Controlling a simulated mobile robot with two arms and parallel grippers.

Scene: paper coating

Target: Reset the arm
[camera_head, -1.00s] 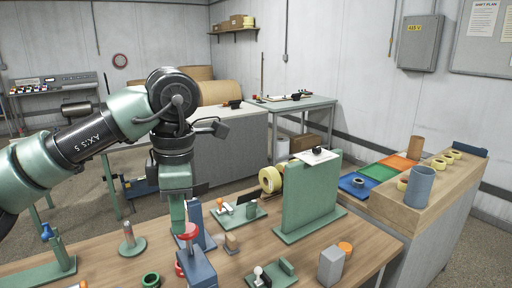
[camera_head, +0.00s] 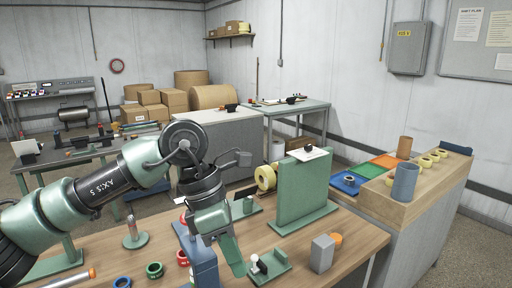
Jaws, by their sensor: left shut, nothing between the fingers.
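My left arm comes in from the left over the wooden table (camera_head: 345,245). Its green left gripper (camera_head: 236,262) points down and to the right, tilted, with its fingers shut and nothing visible between them. It is just right of a blue upright fixture (camera_head: 203,265) and close to a small green stand with a white knob (camera_head: 268,266). I cannot tell whether it touches the stand. My right gripper is not in view.
A green upright panel (camera_head: 303,190) stands right of the gripper, with a grey block (camera_head: 322,254) in front. A green-based post (camera_head: 134,232) and several coloured rings are left. A wooden-topped counter (camera_head: 425,185) holds a blue cylinder (camera_head: 405,182).

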